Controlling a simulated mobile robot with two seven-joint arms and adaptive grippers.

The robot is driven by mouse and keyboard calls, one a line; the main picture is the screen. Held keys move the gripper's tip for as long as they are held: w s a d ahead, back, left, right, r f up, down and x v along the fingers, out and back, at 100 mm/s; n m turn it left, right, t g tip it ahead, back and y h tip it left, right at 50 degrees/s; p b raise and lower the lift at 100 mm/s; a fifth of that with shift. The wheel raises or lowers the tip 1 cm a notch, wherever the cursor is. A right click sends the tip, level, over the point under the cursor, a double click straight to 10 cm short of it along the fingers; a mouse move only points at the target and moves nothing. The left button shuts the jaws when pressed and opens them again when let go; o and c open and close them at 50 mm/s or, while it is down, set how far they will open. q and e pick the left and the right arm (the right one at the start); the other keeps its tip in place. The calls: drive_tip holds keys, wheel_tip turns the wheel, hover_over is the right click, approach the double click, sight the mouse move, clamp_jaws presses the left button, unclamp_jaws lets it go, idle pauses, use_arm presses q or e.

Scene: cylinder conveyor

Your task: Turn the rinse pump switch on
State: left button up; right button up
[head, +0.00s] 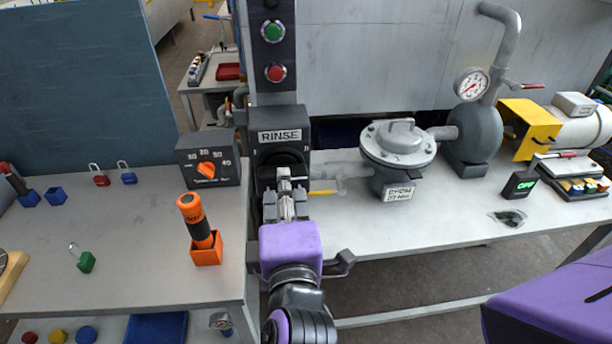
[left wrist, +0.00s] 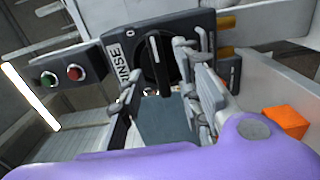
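The rinse switch is a black rotary knob (left wrist: 157,65) on a dark box (head: 281,120) labelled RINSE. In the head view the knob (head: 278,159) is partly hidden by my left gripper (head: 287,180). My right gripper is out of view; only a purple part of my right arm shows.
A green button (head: 273,31) and a red button (head: 275,73) sit on the post above. A temperature dial box (head: 207,160) and an orange flashlight (head: 201,220) stand left.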

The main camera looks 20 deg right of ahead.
use_arm(q)
drive_tip(key=shift+x, duration=2.15)
clamp_jaws()
